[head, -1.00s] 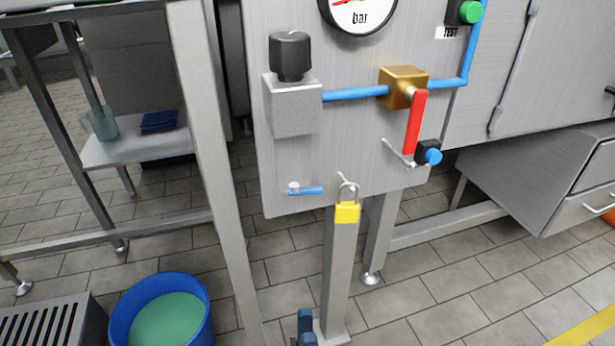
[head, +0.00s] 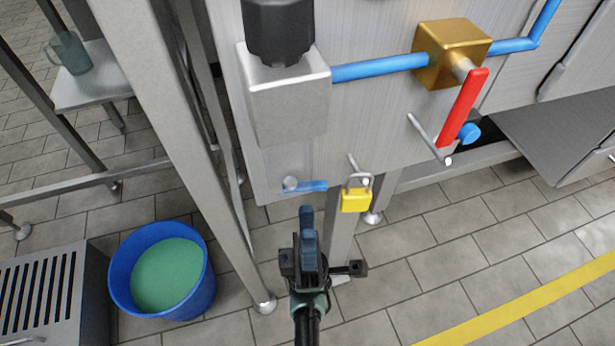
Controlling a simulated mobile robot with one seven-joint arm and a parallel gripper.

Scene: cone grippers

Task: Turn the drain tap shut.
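A small tap with a flat blue lever (head: 311,186) and a round grey pivot sits low on the left of the steel panel. It looks like the drain tap, and its lever lies level, pointing right. My gripper (head: 307,217) is in the lower middle of the head view, just below the blue lever in the picture. Its dark blue fingers point up towards the panel and are seen edge-on, so the gap between them is hidden. I see nothing held. I cannot tell how far the fingertips are from the lever.
A yellow padlock (head: 356,200) hangs on a peg right of the lever. A red lever (head: 463,108) slants down from a brass valve (head: 450,52) on a blue pipe. A grey block with a black knob (head: 279,32) is above. A blue bucket (head: 208,285) stands on the floor.

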